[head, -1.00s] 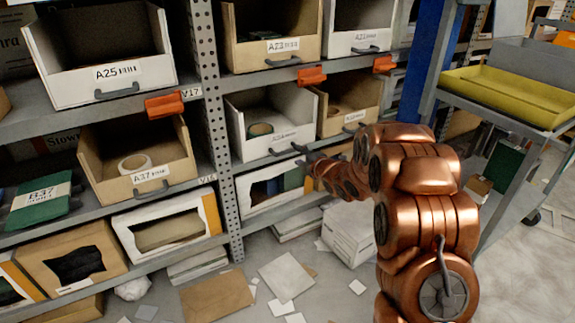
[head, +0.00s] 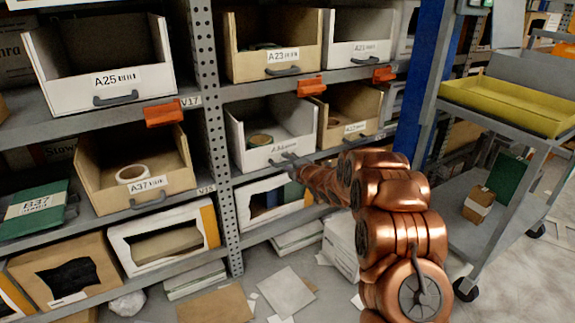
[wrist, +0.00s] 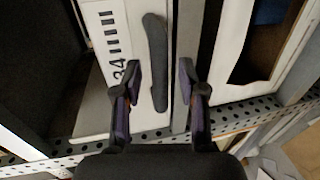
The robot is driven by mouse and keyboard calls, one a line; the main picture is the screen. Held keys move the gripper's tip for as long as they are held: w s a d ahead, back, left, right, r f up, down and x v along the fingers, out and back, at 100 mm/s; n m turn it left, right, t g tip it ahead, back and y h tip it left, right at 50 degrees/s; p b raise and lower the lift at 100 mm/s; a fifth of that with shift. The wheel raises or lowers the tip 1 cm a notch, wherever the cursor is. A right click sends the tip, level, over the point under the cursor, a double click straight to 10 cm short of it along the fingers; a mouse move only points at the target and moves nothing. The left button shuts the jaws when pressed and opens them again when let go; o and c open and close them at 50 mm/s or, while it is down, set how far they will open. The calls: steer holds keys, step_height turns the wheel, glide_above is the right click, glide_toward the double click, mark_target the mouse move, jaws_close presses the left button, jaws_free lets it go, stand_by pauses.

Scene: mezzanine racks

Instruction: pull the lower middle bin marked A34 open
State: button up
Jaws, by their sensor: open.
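The white bin A34 (head: 247,158) sits on the middle shelf, right of the perforated post, with a green-rimmed roll inside. In the wrist view its white front (wrist: 100,30) shows sideways, with part of the label reading 34. Its dark handle (wrist: 156,45) runs along that front. My gripper (wrist: 158,80) is open, with one finger on each side of the lower part of the handle; I cannot tell whether either touches it. In the head view my gripper (head: 289,160) is at the bin's front and hides part of the handle.
Bin A37 (head: 150,185) is left of the post (head: 215,130), and a tan bin (head: 335,137) is right of A34. Orange clips (head: 311,87) hang from the shelf edge above. A cart with a yellow tray (head: 500,105) stands at right. Papers (head: 285,290) litter the floor.

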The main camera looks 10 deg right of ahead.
steer(key=shift+w, duration=0.15)
steer(key=shift+c, duration=0.3)
jaws_close()
steer(key=shift+f, duration=0.1)
stand_by(0.3)
